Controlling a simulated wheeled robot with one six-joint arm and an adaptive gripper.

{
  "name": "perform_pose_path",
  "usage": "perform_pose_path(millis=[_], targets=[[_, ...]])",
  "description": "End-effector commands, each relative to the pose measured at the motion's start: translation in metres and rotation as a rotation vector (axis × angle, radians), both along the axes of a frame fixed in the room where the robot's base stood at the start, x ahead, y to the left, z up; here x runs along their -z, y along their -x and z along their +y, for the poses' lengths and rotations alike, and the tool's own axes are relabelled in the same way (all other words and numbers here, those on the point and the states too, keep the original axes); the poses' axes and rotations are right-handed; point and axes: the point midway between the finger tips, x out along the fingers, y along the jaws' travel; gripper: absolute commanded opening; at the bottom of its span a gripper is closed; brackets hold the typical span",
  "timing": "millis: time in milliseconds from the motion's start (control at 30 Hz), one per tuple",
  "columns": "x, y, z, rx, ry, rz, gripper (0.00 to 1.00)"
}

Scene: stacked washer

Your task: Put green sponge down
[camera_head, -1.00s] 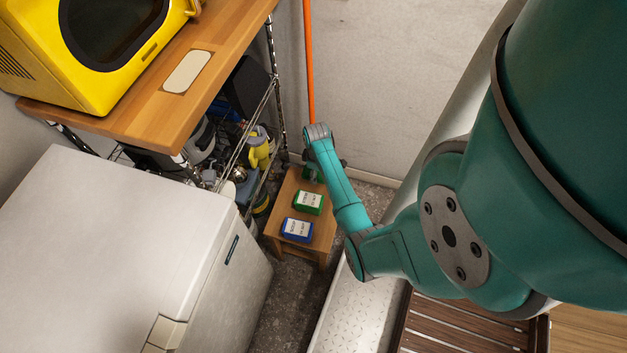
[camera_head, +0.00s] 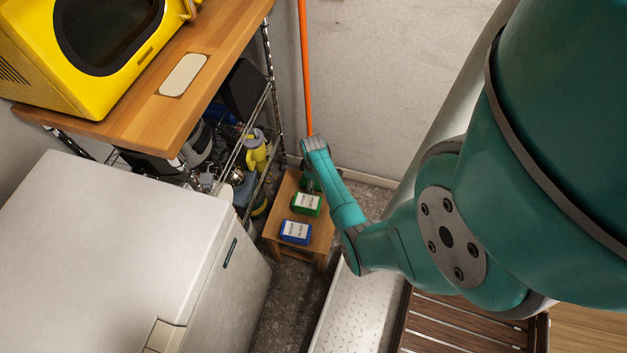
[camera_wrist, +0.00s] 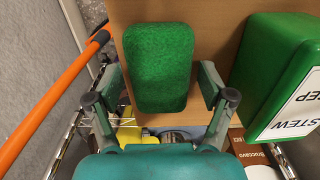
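The green sponge (camera_wrist: 158,65) is a dark green rounded block in the upper middle of the wrist view. It appears to lie on the wooden top of a small stool (camera_wrist: 210,30). My gripper (camera_wrist: 160,78) has its two fingers spread, one on each side of the sponge, with gaps between them and its sides. Nothing is clamped between the fingers. In the head view the gripper end is small and partly hidden by my arm, at the far end of the stool (camera_head: 272,228), where a bit of dark green shows.
A green box with a white label (camera_head: 306,205) stands close to the sponge, and a blue labelled box (camera_head: 296,232) is nearer. A wire shelf (camera_head: 262,110) with bottles is to the left. An orange pole (camera_head: 306,70) leans by the wall behind.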

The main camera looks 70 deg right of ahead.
Motion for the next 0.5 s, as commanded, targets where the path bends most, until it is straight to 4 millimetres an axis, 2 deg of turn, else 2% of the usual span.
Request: perform_pose_path(millis=[333,500], targets=[[-0.001,0.000,0.000,0.000,0.000,0.000,0.87],[-0.016,0.000,0.000,0.000,0.002,-0.001,0.87]])
